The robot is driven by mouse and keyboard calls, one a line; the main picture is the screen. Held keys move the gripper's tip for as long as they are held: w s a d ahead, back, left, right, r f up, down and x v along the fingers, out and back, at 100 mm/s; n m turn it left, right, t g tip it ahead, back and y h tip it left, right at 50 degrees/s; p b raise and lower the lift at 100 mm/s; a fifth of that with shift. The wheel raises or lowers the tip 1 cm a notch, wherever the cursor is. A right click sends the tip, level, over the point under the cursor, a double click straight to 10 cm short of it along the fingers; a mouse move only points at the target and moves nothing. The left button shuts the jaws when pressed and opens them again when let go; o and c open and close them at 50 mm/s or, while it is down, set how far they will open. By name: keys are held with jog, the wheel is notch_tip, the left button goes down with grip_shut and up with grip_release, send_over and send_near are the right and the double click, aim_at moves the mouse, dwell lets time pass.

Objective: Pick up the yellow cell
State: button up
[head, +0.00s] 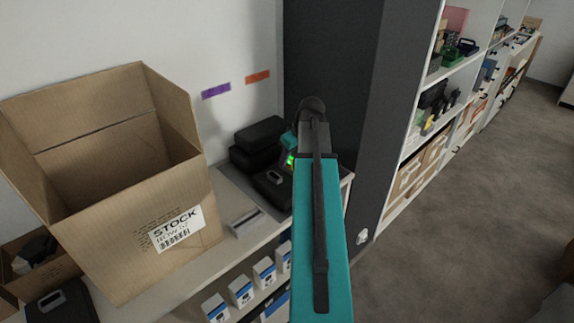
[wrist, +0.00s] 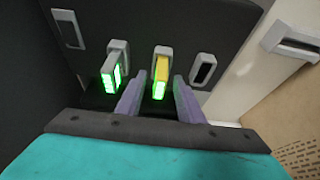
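The yellow cell (wrist: 161,70) stands in a slot of a black charger (wrist: 88,22) in the wrist view, with a grey cap at its top and a bright green glow at its lower end. My gripper (wrist: 159,84) is open, with one purple-grey finger on each side of the yellow cell. Gaps show between the cell and both fingers. In the head view the arm hides the fingers and the yellow cell; only a green glow shows beside my wrist.
A grey cell (wrist: 111,68) with green lights sits left of the yellow one; empty-looking slots flank them. A large open carton (head: 130,210) stands left on the shelf top (head: 225,255). Black cases (head: 258,140) lie behind the charger. A dark panel (head: 335,70) rises right.

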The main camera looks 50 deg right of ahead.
grip_shut()
jog(key=shift+r, duration=0.15)
dwell(0.4)
jog(key=shift+r+b, duration=0.8)
jog(key=shift+r, duration=0.6)
jog(key=shift+a+r, duration=0.15)
jog(key=shift+r, duration=0.1)
jog(key=s+a+b, duration=0.2)
jog(key=a+b, duration=0.2)
jog(key=a, duration=0.3)
jog(key=s+a+r+b, duration=0.1)
jog(key=s+a+b, duration=0.2)
jog(key=a+b, duration=0.2)
jog(key=a, duration=0.2)
jog(key=shift+a+r, duration=0.15)
jog(key=shift+a, duration=0.25)
